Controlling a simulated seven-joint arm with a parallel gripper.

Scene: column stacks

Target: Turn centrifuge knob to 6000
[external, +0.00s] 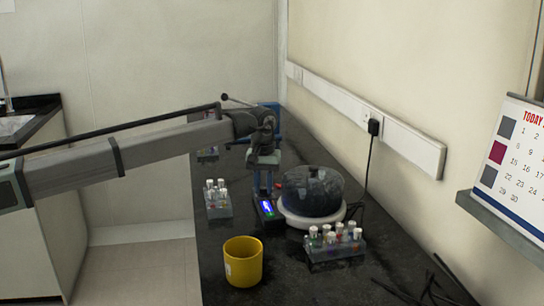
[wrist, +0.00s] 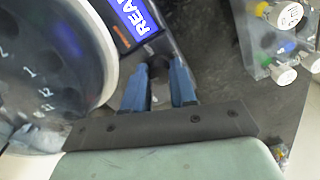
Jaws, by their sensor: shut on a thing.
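The centrifuge (external: 312,218) stands on the dark bench, with a white base and a dark translucent lid. Its bowl with numbered slots (wrist: 40,75) fills the left of the wrist view. Its lit blue display (external: 267,208) faces the front; in the wrist view the display (wrist: 138,18) reads "REA...", cut off by the frame edge. The dark knob (wrist: 157,48) sits just below the display, partly hidden by the fingers. My gripper (wrist: 160,72) points down at the control panel, its blue fingers shut on the knob. The knob's setting is not readable.
A tube rack (external: 218,200) stands left of the centrifuge and another rack (external: 335,243) at its front right. A yellow cup (external: 243,262) stands at the front. Black cables (external: 369,165) run down the wall, and dark sticks (external: 425,288) lie front right.

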